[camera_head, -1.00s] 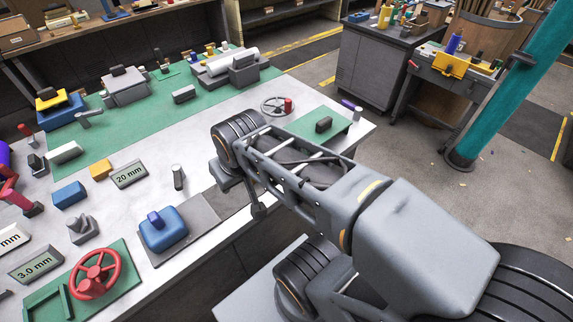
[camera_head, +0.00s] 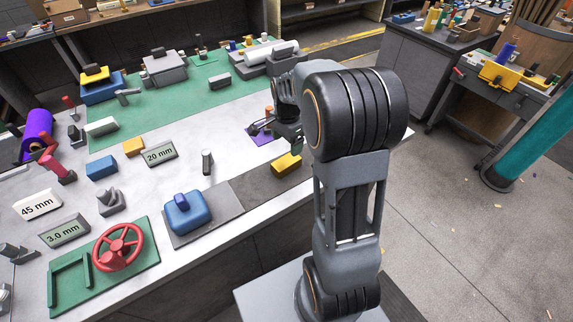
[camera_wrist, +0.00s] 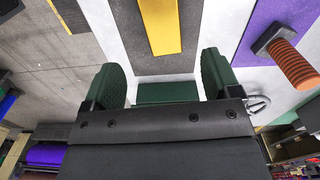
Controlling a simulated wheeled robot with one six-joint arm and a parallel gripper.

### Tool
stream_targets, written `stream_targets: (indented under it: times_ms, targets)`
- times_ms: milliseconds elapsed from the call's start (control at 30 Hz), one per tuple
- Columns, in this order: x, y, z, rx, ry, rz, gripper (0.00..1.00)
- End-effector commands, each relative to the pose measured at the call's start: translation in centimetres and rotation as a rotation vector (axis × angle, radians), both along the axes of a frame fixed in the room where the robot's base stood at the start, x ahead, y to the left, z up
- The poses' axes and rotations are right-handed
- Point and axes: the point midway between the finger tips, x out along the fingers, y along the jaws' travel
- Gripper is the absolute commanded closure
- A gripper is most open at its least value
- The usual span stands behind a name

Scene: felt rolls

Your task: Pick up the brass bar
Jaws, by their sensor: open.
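The brass bar (camera_head: 287,165) is a yellow block lying on a dark grey mat (camera_head: 250,183) near the front edge of the bench. In the wrist view the bar (camera_wrist: 160,22) is at the top, upright in the picture and cut off by the frame edge. My gripper (camera_wrist: 160,78) is open and empty, its two dark green fingers apart, with the bar beyond their tips. In the head view my gripper (camera_head: 288,137) hangs just behind and above the bar, partly hidden by my arm.
A purple mat (camera_wrist: 262,25) with an orange ridged handle (camera_wrist: 293,63) lies close beside my gripper. A blue block with a knob (camera_head: 187,214) sits left of the bar. A red handwheel (camera_head: 118,248) stands farther left on a green board. The bench surface between is mostly clear.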

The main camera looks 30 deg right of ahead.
Motion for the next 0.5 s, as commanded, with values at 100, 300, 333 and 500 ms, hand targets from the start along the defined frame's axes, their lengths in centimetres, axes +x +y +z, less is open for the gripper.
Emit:
stream_targets:
  times_ms: [100, 300, 333, 500]
  targets:
    - [-0.1, 0.0, -2.1, 0.0, 0.003, 0.002, 0.17]
    - [0.0, 0.0, -4.2, 0.0, 0.001, 0.004, 0.17]
    - [0.0, 0.1, -4.4, 0.0, 0.001, 0.004, 0.17]
    - [0.0, 0.1, -5.2, 0.0, 0.001, 0.005, 0.17]
